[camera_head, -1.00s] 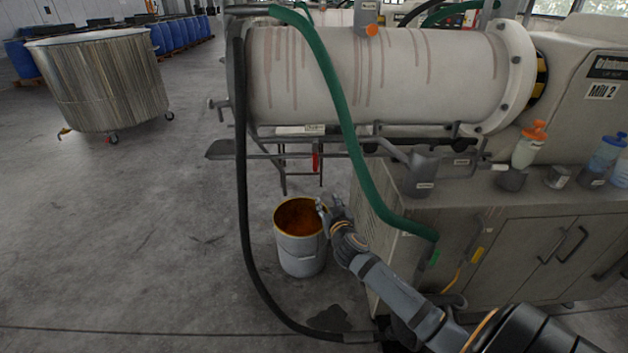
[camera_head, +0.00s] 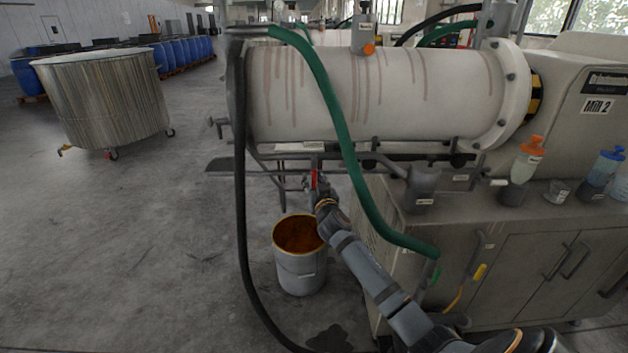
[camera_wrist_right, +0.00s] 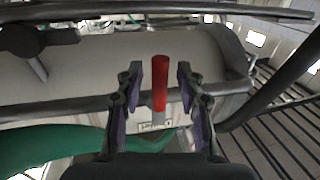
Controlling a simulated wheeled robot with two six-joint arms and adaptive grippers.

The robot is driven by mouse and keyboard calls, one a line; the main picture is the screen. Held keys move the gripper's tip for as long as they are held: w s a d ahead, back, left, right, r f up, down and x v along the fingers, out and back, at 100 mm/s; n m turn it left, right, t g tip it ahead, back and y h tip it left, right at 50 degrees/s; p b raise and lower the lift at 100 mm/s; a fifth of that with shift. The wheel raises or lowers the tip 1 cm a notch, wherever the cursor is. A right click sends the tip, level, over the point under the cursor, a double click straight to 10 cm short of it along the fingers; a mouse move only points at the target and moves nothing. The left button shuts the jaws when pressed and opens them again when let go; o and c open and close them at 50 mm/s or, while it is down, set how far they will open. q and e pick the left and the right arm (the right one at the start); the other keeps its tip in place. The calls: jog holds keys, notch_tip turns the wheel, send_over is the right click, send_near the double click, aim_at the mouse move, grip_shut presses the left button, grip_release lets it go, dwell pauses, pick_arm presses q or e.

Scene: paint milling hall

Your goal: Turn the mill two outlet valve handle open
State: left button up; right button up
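The red valve handle (camera_head: 314,178) hangs below the white, paint-streaked cylinder of Mill 2 (camera_head: 460,80). In the right wrist view, the handle (camera_wrist_right: 160,82) stands upright with a pale lower end. My right gripper (camera_head: 316,190) is at the handle, under the cylinder. In the wrist view this gripper (camera_wrist_right: 158,92) is open, one finger on each side of the handle, with visible gaps on both sides. Whether the handle is fully between the fingers in depth is hard to tell. My left gripper is not in view.
A grey bucket (camera_head: 300,272) with orange-brown contents stands on the floor below. A green hose (camera_head: 342,115) and a black hose (camera_head: 240,200) hang near my arm. Pipes (camera_wrist_right: 60,107) run close around the handle.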

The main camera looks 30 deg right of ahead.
jog(key=shift+w, duration=0.15)
grip_shut()
jog(key=shift+f, duration=0.1)
dwell(0.3)
